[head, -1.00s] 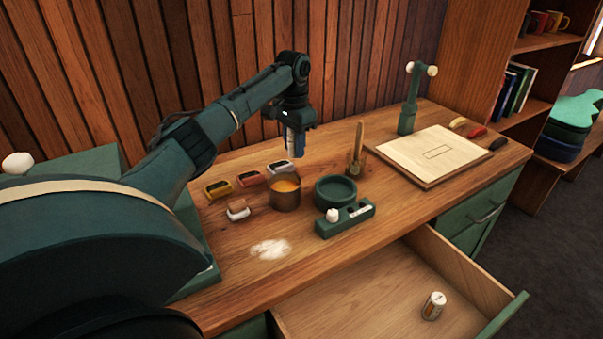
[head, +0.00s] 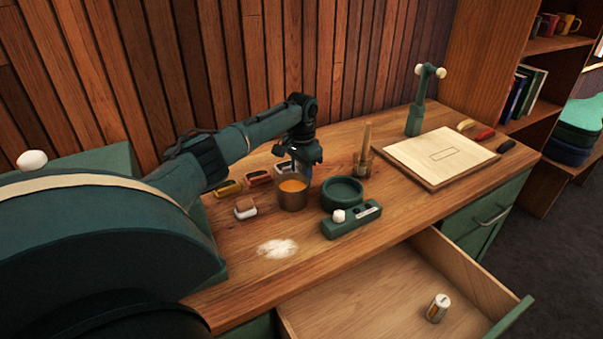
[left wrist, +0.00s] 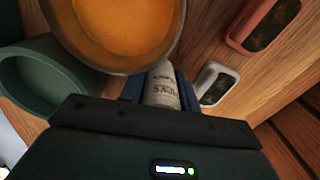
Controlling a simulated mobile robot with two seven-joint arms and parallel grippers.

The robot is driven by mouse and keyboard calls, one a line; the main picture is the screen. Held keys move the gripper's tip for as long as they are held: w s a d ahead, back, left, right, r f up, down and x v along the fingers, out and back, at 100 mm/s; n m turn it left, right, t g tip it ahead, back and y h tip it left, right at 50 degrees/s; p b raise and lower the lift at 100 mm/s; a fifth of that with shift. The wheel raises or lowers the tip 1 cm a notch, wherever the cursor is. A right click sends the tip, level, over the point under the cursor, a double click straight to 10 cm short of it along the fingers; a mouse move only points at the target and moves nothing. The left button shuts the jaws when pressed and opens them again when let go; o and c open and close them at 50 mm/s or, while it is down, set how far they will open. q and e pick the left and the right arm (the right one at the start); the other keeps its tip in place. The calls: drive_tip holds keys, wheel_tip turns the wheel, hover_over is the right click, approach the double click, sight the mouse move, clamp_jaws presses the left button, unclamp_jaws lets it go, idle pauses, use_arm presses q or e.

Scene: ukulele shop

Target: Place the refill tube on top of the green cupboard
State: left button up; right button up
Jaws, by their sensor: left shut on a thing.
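My left gripper (head: 300,170) is shut on a pale tube with dark lettering, seen between its blue fingers in the left wrist view (left wrist: 161,88). The tube looks like the refill tube; in the head view it is mostly hidden by the gripper and a copper pot. The gripper is low, just behind the copper pot (head: 292,200) of orange contents; I cannot tell whether the tube touches the desk. A green box-like body (head: 105,160) behind my left arm may be the green cupboard. My right gripper is not in view.
A similar white-capped tube (head: 438,308) lies in the open drawer (head: 350,305). Near the gripper are a green bowl (head: 342,193), small coloured trays (head: 229,188) and a brush holder (head: 363,165). A green stand (head: 415,115) and a board (head: 440,157) are further right.

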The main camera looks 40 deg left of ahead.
use_arm(q)
drive_tip(key=o, duration=1)
drive_tip(key=shift+c, duration=0.2)
wheel_tip(320, 180, up, 12)
drive_tip(key=shift+r+b, duration=0.1)
drive_tip(key=shift+b, duration=0.35)
drive_tip(key=shift+d, duration=0.1)
